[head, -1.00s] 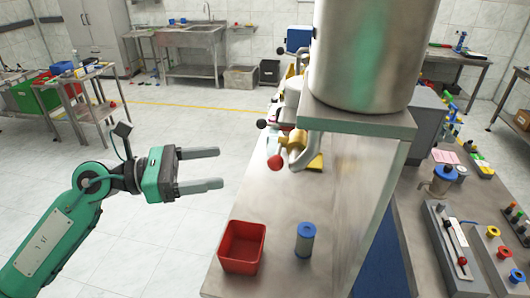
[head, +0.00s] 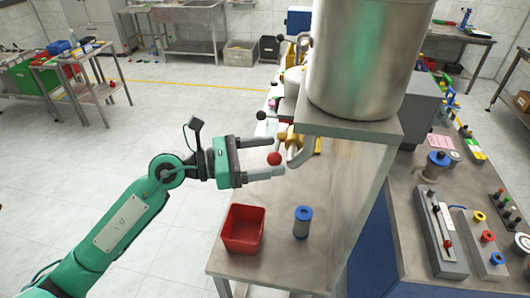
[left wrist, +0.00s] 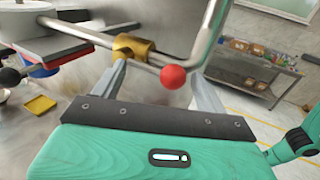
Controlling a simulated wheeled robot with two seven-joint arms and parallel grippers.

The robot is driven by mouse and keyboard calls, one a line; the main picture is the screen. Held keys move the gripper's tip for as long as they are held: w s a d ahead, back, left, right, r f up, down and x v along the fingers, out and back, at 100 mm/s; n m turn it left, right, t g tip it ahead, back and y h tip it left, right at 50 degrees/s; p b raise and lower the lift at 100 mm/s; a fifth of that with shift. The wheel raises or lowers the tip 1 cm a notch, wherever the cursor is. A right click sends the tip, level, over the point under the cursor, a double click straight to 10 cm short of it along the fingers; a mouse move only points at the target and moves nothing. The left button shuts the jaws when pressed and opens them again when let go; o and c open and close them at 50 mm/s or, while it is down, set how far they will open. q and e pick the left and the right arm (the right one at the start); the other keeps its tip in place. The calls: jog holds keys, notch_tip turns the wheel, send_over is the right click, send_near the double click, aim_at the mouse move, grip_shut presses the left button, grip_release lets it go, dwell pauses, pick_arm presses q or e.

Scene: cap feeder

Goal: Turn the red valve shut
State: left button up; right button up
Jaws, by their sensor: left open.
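The red valve shows as a red ball knob (head: 274,158) beside a brass valve body (head: 290,139) on the pipe below the steel tank (head: 362,60). My left gripper (head: 279,157) is open, with the red knob between its fingertips in the head view. In the left wrist view the red knob (left wrist: 173,77) stands in the gap between the two spread fingers, and the brass body (left wrist: 131,47) is just beyond the left finger. I cannot tell whether a finger touches the knob. My right gripper is not in view.
A red bin (head: 243,230) and a blue-topped grey cylinder (head: 303,222) stand on the bench below the gripper. A black ball knob (head: 261,115) sticks out farther back. The tank stand (head: 350,125) is close on the right. The floor at left is open.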

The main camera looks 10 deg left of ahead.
pick_arm(q)
jog(key=shift+c, duration=0.4)
jog(key=c, duration=1.1)
jog(key=shift+s+a+r, duration=0.1)
jog(key=shift+s+a, duration=0.05)
jog(key=shift+s, duration=0.05)
jog(key=c, duration=0.3)
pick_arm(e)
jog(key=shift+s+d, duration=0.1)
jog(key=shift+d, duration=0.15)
pick_arm(q)
jog(key=shift+c, duration=0.2)
jog(key=shift+a, duration=0.1)
